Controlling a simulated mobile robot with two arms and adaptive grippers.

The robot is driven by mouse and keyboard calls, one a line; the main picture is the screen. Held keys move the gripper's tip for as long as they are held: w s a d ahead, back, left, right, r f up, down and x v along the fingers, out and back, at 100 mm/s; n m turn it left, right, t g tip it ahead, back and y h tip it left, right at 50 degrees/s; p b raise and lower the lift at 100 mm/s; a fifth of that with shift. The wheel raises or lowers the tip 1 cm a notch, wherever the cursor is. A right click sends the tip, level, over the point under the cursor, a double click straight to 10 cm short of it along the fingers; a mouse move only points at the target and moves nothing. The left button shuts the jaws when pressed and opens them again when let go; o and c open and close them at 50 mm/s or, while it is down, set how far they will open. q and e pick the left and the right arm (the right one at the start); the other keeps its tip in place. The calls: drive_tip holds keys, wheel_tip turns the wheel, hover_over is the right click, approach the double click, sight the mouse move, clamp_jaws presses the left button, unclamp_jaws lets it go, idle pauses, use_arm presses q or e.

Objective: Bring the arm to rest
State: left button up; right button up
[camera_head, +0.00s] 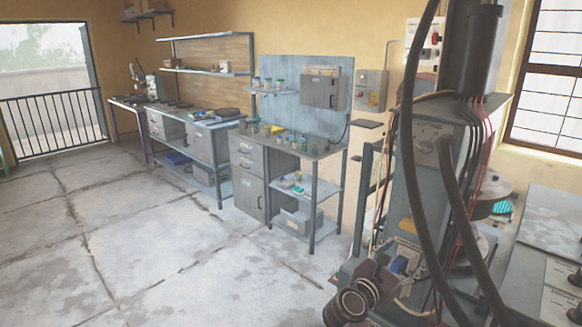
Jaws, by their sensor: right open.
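My right gripper (380,274) is at the bottom of the head view, right of the middle, in front of the base of the tall press. It is open, with nothing seen between its jaws, though its fingertips are hard to make out against the machine. My dark round wrist part shows just below and left of it. I cannot tell whether the gripper touches the press (410,190) behind it. My left gripper is not in view.
Thick hoses hang down the press. A grey cabinet bench (250,195) with small jars stands at the middle, and a longer workbench (200,150) behind it. A control panel (560,280) is at the lower right. The concrete floor (150,250) at left is clear.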

drive_tip(key=s+f+m+g+y, duration=0.4)
drive_tip(key=s+f+m+y, duration=0.2)
drive_tip(key=s+f+m, duration=1)
drive_tip(key=s+a+f+m+g+y, duration=0.25)
drive_tip(key=s+a, duration=0.35)
drive_tip(key=s, duration=0.6)
drive_tip(key=s+a+f+m+g+y, duration=0.1)
drive_tip(key=s+a+f+m+y, duration=0.4)
drive_tip(key=s, duration=0.7)
wheel_tip(320, 180, down, 26)
drive_tip(key=s+a+n+g, duration=0.2)
drive_tip(key=s, duration=0.1)
drive_tip(key=s+d+f, duration=0.3)
drive_tip(key=s+f, duration=1.2)
drive_tip(key=s, duration=0.1)
drive_tip(key=shift+s+d+f+g+h+b, duration=0.15)
drive_tip(key=shift+s+f+g+h+b, duration=0.1)
drive_tip(key=shift+g+h+b, duration=0.15)
drive_tip(key=shift+c, duration=0.3)
